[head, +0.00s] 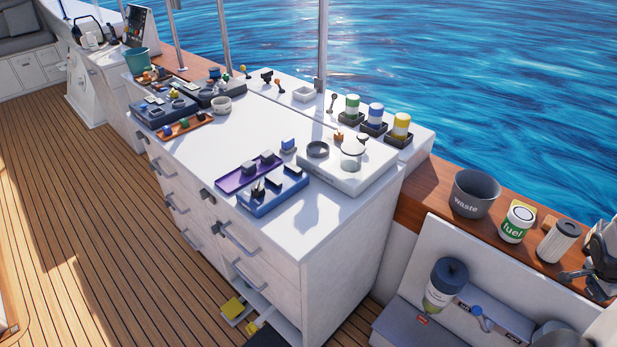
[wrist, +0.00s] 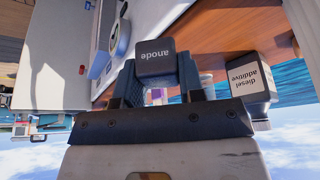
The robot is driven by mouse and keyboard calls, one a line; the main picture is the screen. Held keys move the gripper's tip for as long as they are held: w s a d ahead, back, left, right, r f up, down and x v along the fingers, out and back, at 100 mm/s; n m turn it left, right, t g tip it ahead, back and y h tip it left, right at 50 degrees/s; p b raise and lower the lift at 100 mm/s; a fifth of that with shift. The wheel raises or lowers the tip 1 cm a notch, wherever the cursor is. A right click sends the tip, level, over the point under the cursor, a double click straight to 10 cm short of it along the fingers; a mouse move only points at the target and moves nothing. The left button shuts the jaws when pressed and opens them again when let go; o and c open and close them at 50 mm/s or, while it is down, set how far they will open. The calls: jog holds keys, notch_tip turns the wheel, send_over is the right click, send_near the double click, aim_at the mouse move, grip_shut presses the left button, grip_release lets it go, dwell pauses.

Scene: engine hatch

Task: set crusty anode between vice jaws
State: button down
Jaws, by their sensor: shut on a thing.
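In the wrist view my gripper (wrist: 155,82) is shut on the crusty anode (wrist: 154,58), a dark grey block with the word "anode" upside down on its face. The anode sits between the fingertips, clear of the dark palm. I cannot make out vice jaws in either view. A grey and black object (head: 601,258) is cut off at the right edge of the head view; I cannot tell whether it is a vice or part of my arm. I cannot pick out the anode in the head view.
In the head view, the wooden ledge holds a waste bin (head: 474,194) and a fuel can (head: 517,222). The white counter (head: 225,150) carries trays; its front right is clear.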

jog(key=shift+w+a+r, duration=0.2)
jog(key=shift+w+a, duration=0.15)
jog(key=shift+w, duration=0.2)
jog(key=w+a+r+n+t, duration=0.1)
jog(key=w+a+r, duration=0.2)
jog(key=w+a, duration=0.7)
jog(key=w+a+r+n, duration=0.25)
jog(key=w+a, duration=0.45)
jog(key=a, duration=0.6)
jog(key=w+a+r+n+t, duration=0.1)
jog(key=w+a+r, duration=0.2)
jog(key=w+a, duration=0.7)
jog(key=s+a+r+n, duration=0.1)
jog(key=s+a+r, duration=0.1)
jog(key=a, duration=1.2)
jog(key=s+a+r+n+y, duration=0.1)
jog(key=s+a+r+n, duration=0.1)
jog(key=a, duration=1.2)
jog(key=s+a+r+n+t, duration=0.1)
jog(key=a+r, duration=0.3)
jog(key=a, duration=1.1)
jog(key=shift+s, duration=0.7)
jog(key=shift+w+n, duration=0.15)
jog(key=shift+n, duration=0.1)
send_over(283, 177)
jog(key=shift+f, duration=0.8)
